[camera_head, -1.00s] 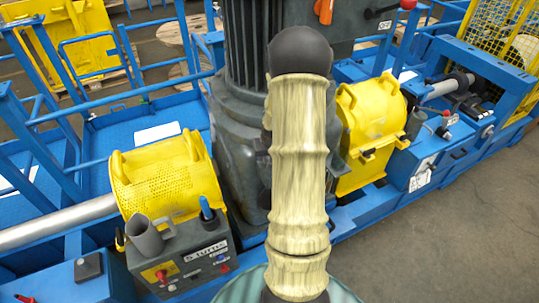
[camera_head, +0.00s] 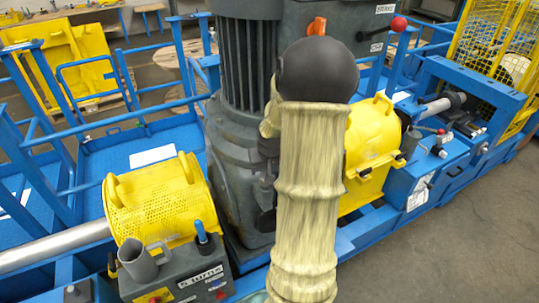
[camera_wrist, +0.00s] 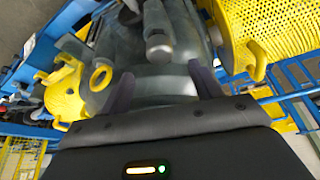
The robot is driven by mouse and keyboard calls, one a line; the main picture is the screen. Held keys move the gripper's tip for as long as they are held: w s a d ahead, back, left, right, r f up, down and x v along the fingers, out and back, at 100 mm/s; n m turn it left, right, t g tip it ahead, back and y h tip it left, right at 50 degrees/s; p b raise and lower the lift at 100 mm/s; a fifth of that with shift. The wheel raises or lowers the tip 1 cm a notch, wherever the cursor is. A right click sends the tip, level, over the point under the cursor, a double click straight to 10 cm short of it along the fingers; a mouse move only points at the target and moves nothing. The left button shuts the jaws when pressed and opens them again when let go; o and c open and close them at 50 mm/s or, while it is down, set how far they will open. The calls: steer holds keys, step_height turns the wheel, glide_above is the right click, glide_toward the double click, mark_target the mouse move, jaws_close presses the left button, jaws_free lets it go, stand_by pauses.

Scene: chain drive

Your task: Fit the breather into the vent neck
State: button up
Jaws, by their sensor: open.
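My gripper (camera_wrist: 163,88) shows in the wrist view with its two dark fingers apart and nothing held between them. Beyond the fingertips is the rounded grey housing of the drive (camera_wrist: 160,82). A short grey cylindrical stub (camera_wrist: 159,46) with a pale end stands on it, between the finger lines and farther off. I cannot tell whether this stub is the vent neck, the breather or another part. In the head view the large grey drive unit (camera_head: 232,150) stands behind my arm, which hides part of it and my gripper. I cannot make out the breather there.
A perforated yellow guard (camera_head: 160,200) stands left of the drive, another yellow guard (camera_head: 372,138) right. A grey mug (camera_head: 138,262) and a blue-handled item (camera_head: 202,233) are on a control box (camera_head: 180,279). Blue rails (camera_head: 65,125) stand left; open floor (camera_head: 450,240) lies right.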

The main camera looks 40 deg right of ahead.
steer(key=v, duration=0.9)
steer(key=shift+r, duration=0.3)
steer(key=shift+a, duration=0.15)
stand_by(0.3)
steer(key=s+a+f+n+y+b, duration=0.1)
steer(key=s+a+f+n+b, duration=0.1)
steer(key=a, duration=1)
steer(key=s+a+f+n+g+y+b, duration=0.1)
steer(key=s+a+f+n, duration=0.2)
steer(key=a, duration=1)
step_height(320, 180, down, 4)
steer(key=shift+s+a+n+b, duration=0.3)
steer(key=shift+s+n+b, duration=0.1)
steer(key=shift+s, duration=0.6)
steer(key=shift+c, duration=0.4)
